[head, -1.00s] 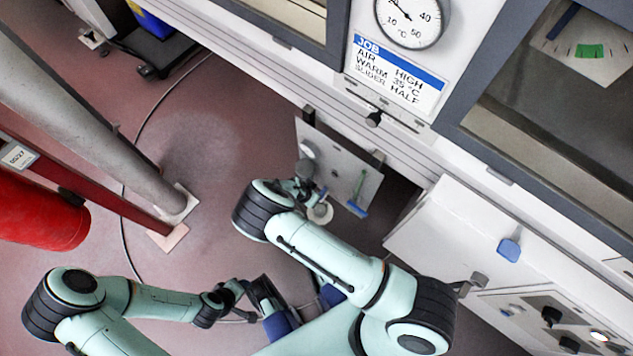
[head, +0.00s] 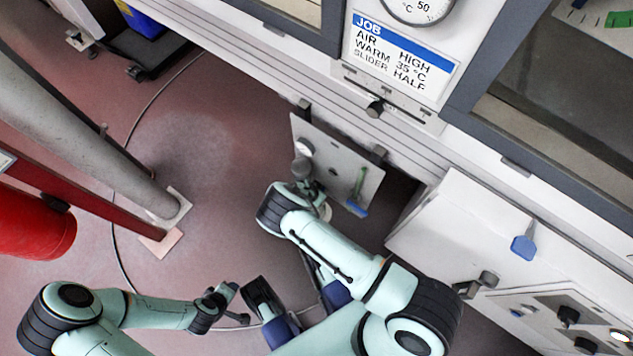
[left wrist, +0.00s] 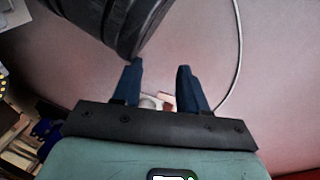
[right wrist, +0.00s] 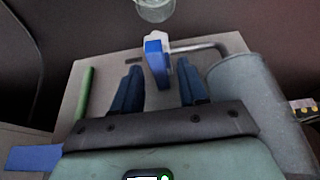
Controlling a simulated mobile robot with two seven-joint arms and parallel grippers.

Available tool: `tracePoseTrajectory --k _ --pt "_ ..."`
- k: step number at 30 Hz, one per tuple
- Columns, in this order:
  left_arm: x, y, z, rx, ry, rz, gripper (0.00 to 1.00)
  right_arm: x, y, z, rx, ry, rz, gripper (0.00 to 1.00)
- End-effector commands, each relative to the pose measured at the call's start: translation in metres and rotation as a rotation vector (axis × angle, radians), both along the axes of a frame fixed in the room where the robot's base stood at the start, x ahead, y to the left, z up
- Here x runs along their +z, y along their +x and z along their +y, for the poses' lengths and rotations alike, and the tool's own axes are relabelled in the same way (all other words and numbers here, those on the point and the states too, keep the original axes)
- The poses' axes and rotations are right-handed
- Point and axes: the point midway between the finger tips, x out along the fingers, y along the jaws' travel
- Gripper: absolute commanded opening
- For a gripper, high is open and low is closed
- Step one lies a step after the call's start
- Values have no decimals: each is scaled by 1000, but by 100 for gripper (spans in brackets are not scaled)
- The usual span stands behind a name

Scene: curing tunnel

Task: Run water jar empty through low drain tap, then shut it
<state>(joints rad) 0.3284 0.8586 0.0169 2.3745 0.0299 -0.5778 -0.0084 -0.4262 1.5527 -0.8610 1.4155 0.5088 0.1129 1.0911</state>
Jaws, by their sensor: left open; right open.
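A grey cylinder (right wrist: 250,100), which looks like the water jar, stands at the right in the right wrist view. In the head view it is small beside the grey panel (head: 340,170). A bent pipe (right wrist: 205,48) leads from it to a tap with a blue handle (right wrist: 157,60). My right gripper (right wrist: 160,66) is open, its fingers on either side of the handle; contact cannot be told. A clear cup (right wrist: 155,9) lies just beyond the tap. The water level is unclear. My left gripper (left wrist: 155,68) is open and empty over the floor, away from the jar.
A white cabinet (head: 450,225) with a blue tab (head: 523,247) stands right of the panel. A grey post (head: 90,125) and a red cylinder (head: 35,220) stand left. A cable crosses the open floor.

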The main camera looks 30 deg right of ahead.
Motion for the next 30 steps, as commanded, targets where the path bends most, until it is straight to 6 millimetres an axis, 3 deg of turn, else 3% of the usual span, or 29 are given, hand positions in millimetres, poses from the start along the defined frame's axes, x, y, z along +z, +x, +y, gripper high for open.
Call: tracePoseTrajectory --k 6,9,10,20,30 --pt "0 0 0 1 -1 1 43 0 0 0 0 0 1 39" --pt "0 0 0 1 -1 1 43 0 0 0 0 0 1 7" --pt "0 0 0 0 0 1 43 0 0 0 0 0 1 0" --pt "2 1 -1 0 -1 -5 43 0 -1 0 20 1 1 0" --pt "18 16 -3 -2 2 -56 43 1 -3 -2 204 1 0 0"
